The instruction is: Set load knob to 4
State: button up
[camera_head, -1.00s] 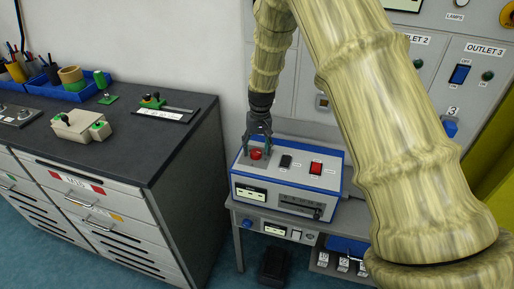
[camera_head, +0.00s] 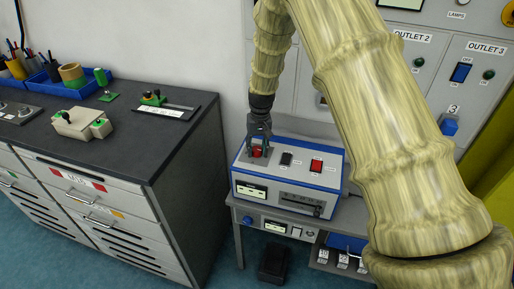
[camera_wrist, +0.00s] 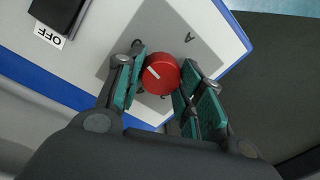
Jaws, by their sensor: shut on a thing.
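The red round knob (camera_wrist: 161,75) sits on a grey plate on top of the blue-and-white device (camera_head: 288,176). Its white pointer line shows in the wrist view, aimed toward the picture's left. A letter "A" shows on the plate beside it. My gripper (camera_wrist: 157,90) has its green-padded fingers on both sides of the knob and is shut on it. In the head view my gripper (camera_head: 258,143) points down at the device's left rear corner and partly hides the knob. Whether this knob is the load knob cannot be read; no number scale is legible.
The device rests on a grey bench (camera_head: 241,215). A dark-topped cabinet (camera_head: 150,150) stands to the left. The wall panel is close behind.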

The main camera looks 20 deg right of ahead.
jog(key=n+b, duration=0.1)
jog(key=n, duration=0.3)
jog(key=shift+w+n, duration=0.1)
jog(key=shift+n, duration=0.3)
jog(key=n, duration=0.5)
jog(key=shift+g, duration=0.4)
jog(key=n, duration=0.9)
jog(key=shift+n+h, duration=0.4)
jog(key=o, duration=1)
jog(key=shift+a+r, duration=0.1)
